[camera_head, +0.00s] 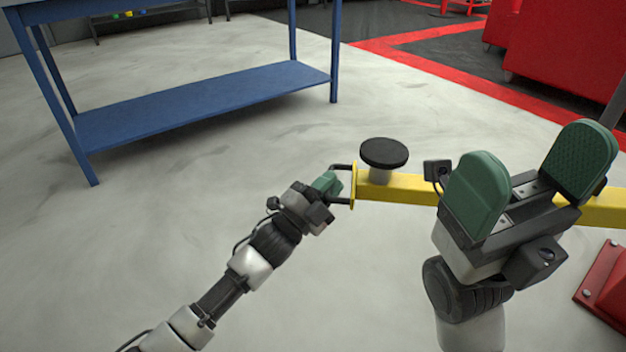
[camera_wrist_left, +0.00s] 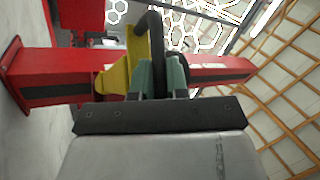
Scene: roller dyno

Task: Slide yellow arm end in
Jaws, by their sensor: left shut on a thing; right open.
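A yellow arm (camera_head: 400,187) runs left to right, with a round black pad (camera_head: 384,152) on top near its left end. A black handle (camera_head: 340,168) sticks out from its yellow end plate (camera_head: 353,187). My left gripper (camera_head: 328,184) is shut on this handle; the left wrist view shows its green fingers around the dark handle (camera_wrist_left: 151,35) with yellow metal (camera_wrist_left: 118,78) beside it. My right gripper (camera_head: 530,180) is open, its green fingers wide apart, in front of and above the yellow arm, hiding part of it. Whether it touches the arm cannot be told.
A red base part (camera_head: 605,285) lies at the lower right. A red beam (camera_wrist_left: 55,75) crosses behind my left gripper in the wrist view. A blue table (camera_head: 200,105) stands at the upper left. Red cabinets (camera_head: 565,45) stand at the upper right. Grey floor at left is free.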

